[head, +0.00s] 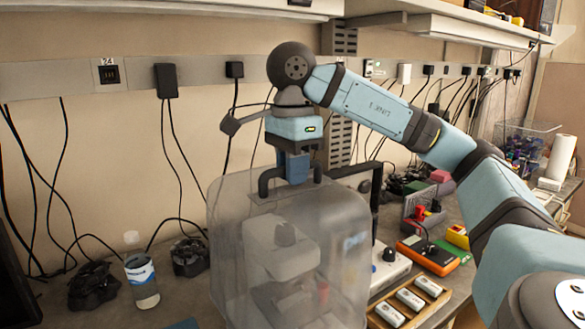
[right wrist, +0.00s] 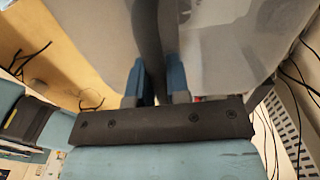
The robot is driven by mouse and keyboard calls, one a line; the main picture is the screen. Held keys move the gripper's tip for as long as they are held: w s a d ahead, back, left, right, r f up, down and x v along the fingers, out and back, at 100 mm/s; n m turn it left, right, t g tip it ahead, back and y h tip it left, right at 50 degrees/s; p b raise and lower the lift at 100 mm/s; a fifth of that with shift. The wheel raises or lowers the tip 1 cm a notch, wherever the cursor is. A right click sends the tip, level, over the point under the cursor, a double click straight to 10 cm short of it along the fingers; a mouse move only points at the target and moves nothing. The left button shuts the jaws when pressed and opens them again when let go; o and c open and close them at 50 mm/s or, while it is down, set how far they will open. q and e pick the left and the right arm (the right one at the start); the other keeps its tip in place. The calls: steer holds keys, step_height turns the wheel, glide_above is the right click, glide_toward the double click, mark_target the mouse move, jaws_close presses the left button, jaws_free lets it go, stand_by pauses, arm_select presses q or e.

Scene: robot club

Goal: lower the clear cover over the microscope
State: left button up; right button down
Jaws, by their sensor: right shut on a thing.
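The clear cover (head: 345,225) is a cloudy, see-through box with rounded corners and a dark handle on top. The microscope (head: 283,250) shows dimly through its wall, in the lower middle of the head view. My right gripper (head: 293,180) comes down from above and is shut on the cover's handle (head: 268,180). In the right wrist view, the two blue fingers (right wrist: 158,85) close around the dark handle bar (right wrist: 147,40), with the cover's top (right wrist: 215,40) beyond. The cover's lower edge is cut off by the frame, so its height over the bench cannot be told. My left gripper is not in view.
A labelled bottle (head: 142,280) and black adapters (head: 190,257) stand left of the cover. To the right are a wooden tray with white pieces (head: 410,300), an orange meter (head: 428,255) and a white instrument (head: 388,268). Cables hang along the back wall, and a shelf (head: 440,22) overhangs.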

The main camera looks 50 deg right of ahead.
mark_target(293, 191)
steer(key=shift+f+b, duration=1.15)
steer(key=shift+f, duration=0.45)
steer(key=shift+f+b, duration=0.9)
steer(key=shift+f, duration=0.25)
steer(key=shift+s, duration=0.1)
steer(key=shift+f+b, duration=0.65)
steer(key=shift+f, duration=0.2)
steer(key=c, duration=1)
jaws_free()
